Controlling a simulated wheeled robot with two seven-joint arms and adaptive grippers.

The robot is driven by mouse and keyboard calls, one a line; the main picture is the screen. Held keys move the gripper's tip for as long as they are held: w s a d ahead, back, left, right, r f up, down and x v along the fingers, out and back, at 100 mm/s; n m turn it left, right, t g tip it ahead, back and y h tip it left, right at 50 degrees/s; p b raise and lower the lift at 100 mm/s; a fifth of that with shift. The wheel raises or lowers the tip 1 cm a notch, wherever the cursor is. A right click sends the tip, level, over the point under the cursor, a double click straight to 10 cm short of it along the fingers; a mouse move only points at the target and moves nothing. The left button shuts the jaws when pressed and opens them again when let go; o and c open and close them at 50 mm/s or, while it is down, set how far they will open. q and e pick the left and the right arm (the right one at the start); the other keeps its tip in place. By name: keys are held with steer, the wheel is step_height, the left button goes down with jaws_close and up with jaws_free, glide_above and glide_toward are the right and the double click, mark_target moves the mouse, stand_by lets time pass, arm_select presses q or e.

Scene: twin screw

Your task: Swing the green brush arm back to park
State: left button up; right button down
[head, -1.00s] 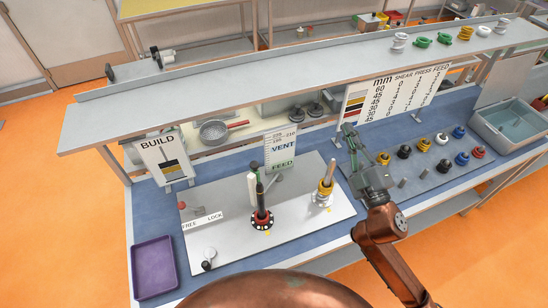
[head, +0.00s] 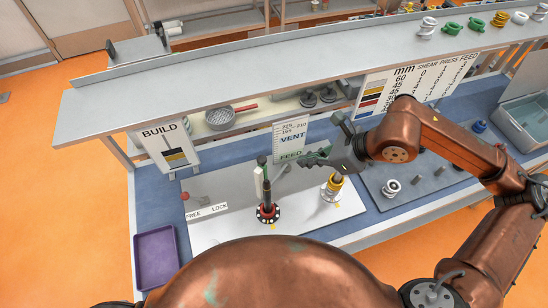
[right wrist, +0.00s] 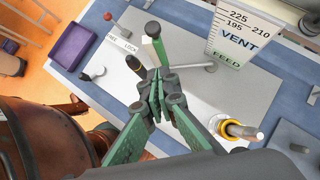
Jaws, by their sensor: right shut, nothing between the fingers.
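The green brush arm appears as a green-topped post (head: 261,160) with a pale strip, standing beside a dark spindle on the pale plate (head: 225,225). Contact cannot be told. My left gripper is out of view.
A black-and-red flanged spindle (head: 267,212) and a yellow-collared peg (head: 333,186) stand on the plate. The VENT/FEED sign (head: 290,138) stands behind, under a long grey shelf (head: 240,92). A FREE/LOCK label (head: 206,211) and purple tray (head: 156,258) are at left.

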steer(key=a+p+x, duration=0.1)
steer(key=x, duration=0.4)
steer(key=r+p+x, duration=0.1)
steer(key=p+x, duration=0.1)
steer(key=x, duration=0.4)
steer(key=shift+w+a+r, duration=0.15)
steer(key=shift+w+a, duration=0.3)
steer(key=shift+a, duration=0.1)
